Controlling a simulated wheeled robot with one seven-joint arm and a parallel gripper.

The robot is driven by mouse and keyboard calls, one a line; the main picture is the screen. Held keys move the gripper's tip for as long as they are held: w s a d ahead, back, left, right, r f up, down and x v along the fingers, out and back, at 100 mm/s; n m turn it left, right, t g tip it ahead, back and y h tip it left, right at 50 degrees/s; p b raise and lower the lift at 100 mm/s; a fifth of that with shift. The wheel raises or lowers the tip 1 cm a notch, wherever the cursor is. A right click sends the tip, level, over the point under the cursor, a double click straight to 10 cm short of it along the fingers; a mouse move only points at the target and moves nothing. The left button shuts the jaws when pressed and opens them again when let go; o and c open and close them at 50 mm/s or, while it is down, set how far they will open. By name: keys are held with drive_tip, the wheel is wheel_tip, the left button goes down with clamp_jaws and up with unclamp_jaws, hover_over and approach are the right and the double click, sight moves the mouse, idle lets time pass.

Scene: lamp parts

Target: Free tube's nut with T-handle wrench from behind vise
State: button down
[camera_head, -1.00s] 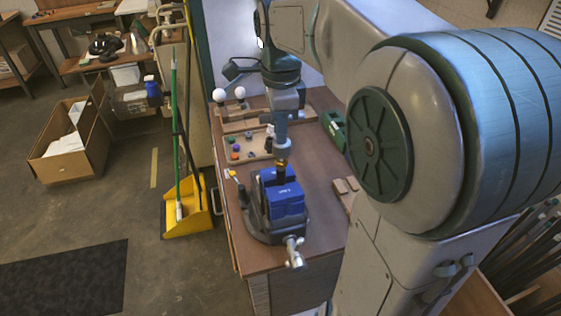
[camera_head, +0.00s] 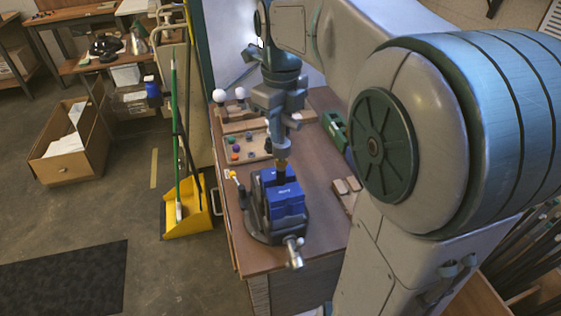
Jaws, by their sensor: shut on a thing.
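The blue vise (camera_head: 287,200) stands at the front of the bench, its jaws around a mostly hidden upright part; I cannot make out the tube. A brass-coloured piece, apparently the nut (camera_head: 282,164), shows just above the jaws at their rear. The grey T-handle wrench (camera_head: 281,143) stands upright with its lower end on or just above that piece; I cannot tell if it is seated. My gripper (camera_head: 280,113) points down from above and is shut on the wrench's upper part. The fingers partly hide the handle.
Behind the vise, a wooden tray (camera_head: 237,156) holds small coloured parts, and white bulbs (camera_head: 219,96) stand at the back left. A green case (camera_head: 334,128) and wooden blocks (camera_head: 347,186) lie to the right. Bare benchtop (camera_head: 318,185) shows right of the vise.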

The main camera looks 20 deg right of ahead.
drive_tip(key=shift+m, duration=0.3)
drive_tip(key=n+p, duration=0.1)
drive_tip(key=n, duration=0.5)
idle(0.3)
drive_tip(key=shift+f+b, duration=1.2)
drive_tip(key=shift+f, duration=0.5)
idle(1.2)
drive_tip(key=shift+r, duration=0.2)
drive_tip(key=shift+f, duration=0.2)
idle(0.7)
drive_tip(key=shift+r+p, duration=0.15)
drive_tip(key=shift+p, duration=0.15)
idle(1.0)
idle(1.4)
